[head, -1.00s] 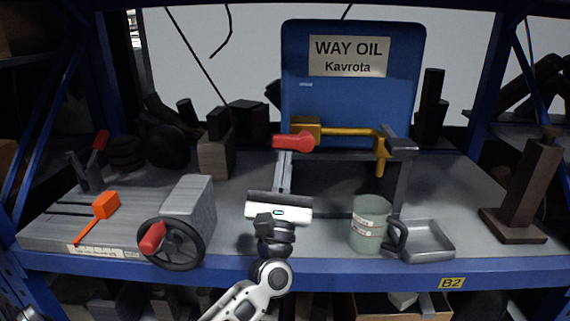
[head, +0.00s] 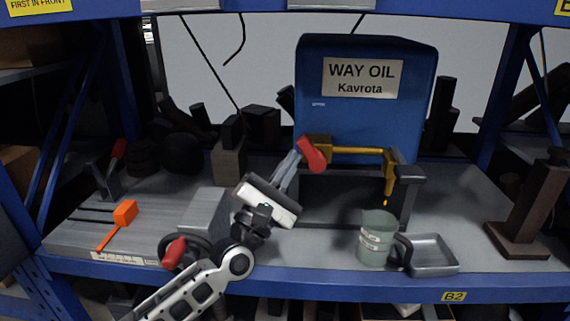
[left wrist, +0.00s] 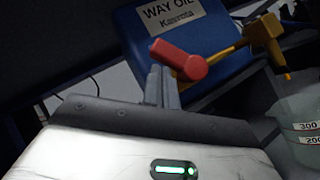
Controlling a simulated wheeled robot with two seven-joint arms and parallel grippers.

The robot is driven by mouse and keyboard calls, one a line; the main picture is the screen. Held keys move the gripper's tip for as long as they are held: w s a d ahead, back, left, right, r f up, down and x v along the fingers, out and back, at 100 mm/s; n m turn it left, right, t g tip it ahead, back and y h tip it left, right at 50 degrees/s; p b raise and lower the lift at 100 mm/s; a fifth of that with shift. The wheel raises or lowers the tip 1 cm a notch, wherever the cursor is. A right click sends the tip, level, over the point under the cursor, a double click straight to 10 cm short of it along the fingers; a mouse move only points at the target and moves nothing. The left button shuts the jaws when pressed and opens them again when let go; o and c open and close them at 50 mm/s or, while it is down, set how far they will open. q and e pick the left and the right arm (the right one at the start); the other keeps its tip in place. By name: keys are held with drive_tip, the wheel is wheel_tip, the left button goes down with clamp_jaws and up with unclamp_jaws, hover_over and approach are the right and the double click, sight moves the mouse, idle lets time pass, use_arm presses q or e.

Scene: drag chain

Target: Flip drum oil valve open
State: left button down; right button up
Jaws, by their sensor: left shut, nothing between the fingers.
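The blue drum (head: 422,85) labelled "WAY OIL Kavrota" lies on a dark stand on the shelf. A brass valve body (head: 320,146) with a yellow pipe (head: 355,151) runs right to a downturned spout (head: 390,178). The red valve lever (head: 311,153) is tilted, its upper end leaning left; it also shows in the left wrist view (left wrist: 180,60). A small orange drop (head: 385,203) hangs in the air below the spout, above a grey-green measuring mug (head: 376,238). My left gripper (head: 297,160) is shut and empty, its fingertips at the lever's left side, apparently touching it. My right gripper is out of view.
A grey tray (head: 433,252) stands right of the mug. A handwheel with a red knob (head: 174,252) and an orange lever (head: 124,213) are at left. A brown post (head: 520,215) stands at right. A blue shelf beam (head: 330,290) runs along the front.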

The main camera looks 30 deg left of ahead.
sight(299, 146)
use_arm(q)
drive_tip(key=shift+w+d+r+p, duration=0.15)
drive_tip(key=shift+r+p, duration=0.2)
drive_tip(key=shift+r, duration=0.25)
drive_tip(key=shift+s+d+r+p, duration=0.1)
drive_tip(key=shift+r+p, duration=0.2)
drive_tip(key=shift+r, duration=0.3)
drive_tip(key=m+p, duration=0.1)
drive_tip(key=r+m+g+h+p, duration=0.1)
drive_tip(key=p, duration=0.1)
drive_tip(key=shift+w+d+r+m+g, duration=0.15)
drive_tip(key=shift+d+m+g, duration=0.05)
drive_tip(key=shift+m+g, duration=0.1)
drive_tip(key=shift+m+h+p, duration=0.3)
drive_tip(key=shift+p, duration=0.2)
drive_tip(key=shift+d+f+m+g+h, duration=0.1)
drive_tip(key=shift+f+m+g+h, duration=0.2)
drive_tip(key=shift+m+g, duration=0.2)
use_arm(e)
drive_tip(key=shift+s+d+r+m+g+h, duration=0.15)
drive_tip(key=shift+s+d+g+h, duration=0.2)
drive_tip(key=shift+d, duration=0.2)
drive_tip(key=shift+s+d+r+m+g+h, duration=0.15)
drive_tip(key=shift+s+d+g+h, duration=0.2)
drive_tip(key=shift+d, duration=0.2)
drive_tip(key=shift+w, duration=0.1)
